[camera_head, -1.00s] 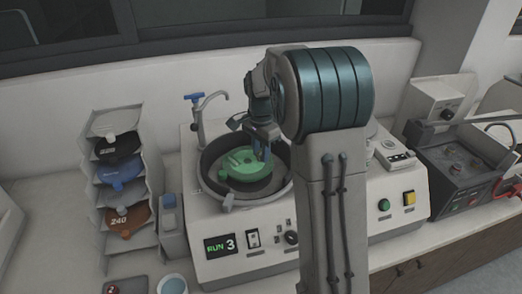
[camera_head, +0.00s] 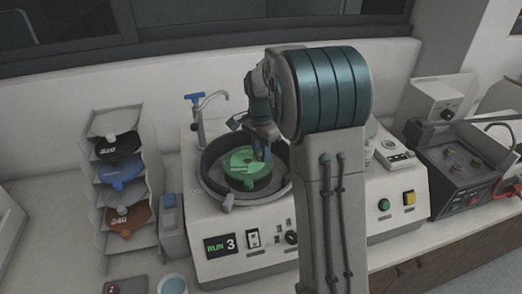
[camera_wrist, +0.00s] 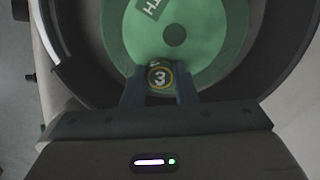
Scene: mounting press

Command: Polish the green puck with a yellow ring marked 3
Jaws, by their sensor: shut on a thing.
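The puck (camera_wrist: 160,77), with a yellow ring and a 3 on its top, sits between my two fingers in the wrist view. My gripper (camera_wrist: 160,86) is shut on it. In the head view my gripper (camera_head: 262,148) reaches down into the polisher's round bowl, at the right part of the green disc (camera_head: 243,166). The puck is over the green disc (camera_wrist: 205,62); I cannot tell whether its underside touches. In the head view the puck is hidden by my fingers.
A rack with several coloured discs (camera_head: 120,170) stands left of the polisher. A tap (camera_head: 205,110) rises behind the bowl. A grey instrument with wires (camera_head: 465,160) stands to the right.

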